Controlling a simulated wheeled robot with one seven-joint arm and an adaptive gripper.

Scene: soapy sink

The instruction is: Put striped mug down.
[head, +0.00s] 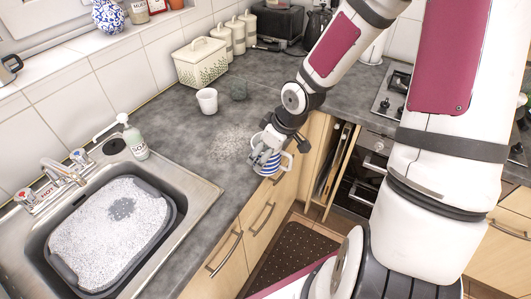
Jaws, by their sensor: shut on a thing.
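The striped mug (271,164), blue and white with a white handle on its right side, is in the head view at the front edge of the grey counter (190,185). My gripper (262,154) is shut on the mug at its rim and partly hides it. The mug looks roughly upright. I cannot tell from this view whether its base touches the counter or hangs just above or in front of the edge.
A speckled patch (232,143) lies left of the mug. The sink (205,190) holds a grey tub (172,212) of suds; a soap bottle (134,142) stands behind it.

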